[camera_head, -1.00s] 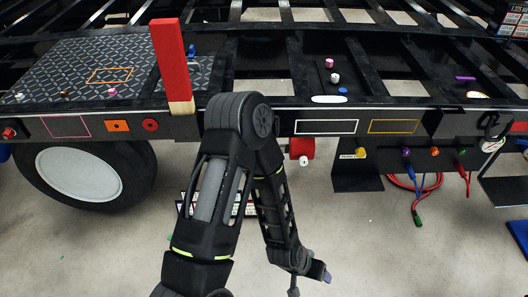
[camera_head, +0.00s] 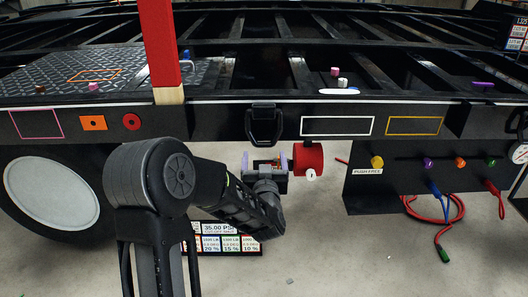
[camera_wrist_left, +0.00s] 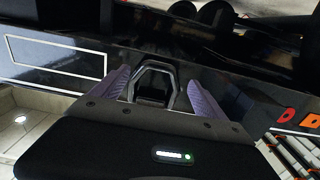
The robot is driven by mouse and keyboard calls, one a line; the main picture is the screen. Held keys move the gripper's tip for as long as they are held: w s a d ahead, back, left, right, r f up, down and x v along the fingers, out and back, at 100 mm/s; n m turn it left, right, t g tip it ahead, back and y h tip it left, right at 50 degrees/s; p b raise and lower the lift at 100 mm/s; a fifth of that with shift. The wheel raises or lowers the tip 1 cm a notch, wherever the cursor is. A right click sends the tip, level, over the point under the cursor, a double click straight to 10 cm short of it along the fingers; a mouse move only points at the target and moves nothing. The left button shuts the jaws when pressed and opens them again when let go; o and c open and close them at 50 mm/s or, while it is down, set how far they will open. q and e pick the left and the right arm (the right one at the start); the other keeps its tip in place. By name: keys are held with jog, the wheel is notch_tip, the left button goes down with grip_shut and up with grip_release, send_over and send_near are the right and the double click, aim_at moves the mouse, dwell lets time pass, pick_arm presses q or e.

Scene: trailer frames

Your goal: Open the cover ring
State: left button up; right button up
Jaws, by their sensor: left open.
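The cover ring (camera_head: 264,124) is a black angular loop on the dark side rail of the trailer, in the middle of the head view. It also shows in the left wrist view (camera_wrist_left: 155,71), standing up from a black block. My left gripper (camera_head: 264,162) is open just below the ring in the head view, with its purple fingers pointing up. In the left wrist view the fingers of my left gripper (camera_wrist_left: 160,88) are spread to either side of the ring. Whether they touch it cannot be told. My right gripper is not in view.
A red cylinder with a white knob (camera_head: 308,160) hangs close to the right of my left gripper. A red post (camera_head: 159,45) stands at the left. A black panel with coloured knobs (camera_head: 400,180) and hoses is further right. A wheel (camera_head: 50,190) is at lower left.

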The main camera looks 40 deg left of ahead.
aim_at(264, 146)
pick_arm(q)
jog(key=shift+b+x, duration=0.5)
jog(key=shift+x, duration=3.4)
jog(key=shift+d, duration=0.1)
jog(key=shift+c, duration=0.2)
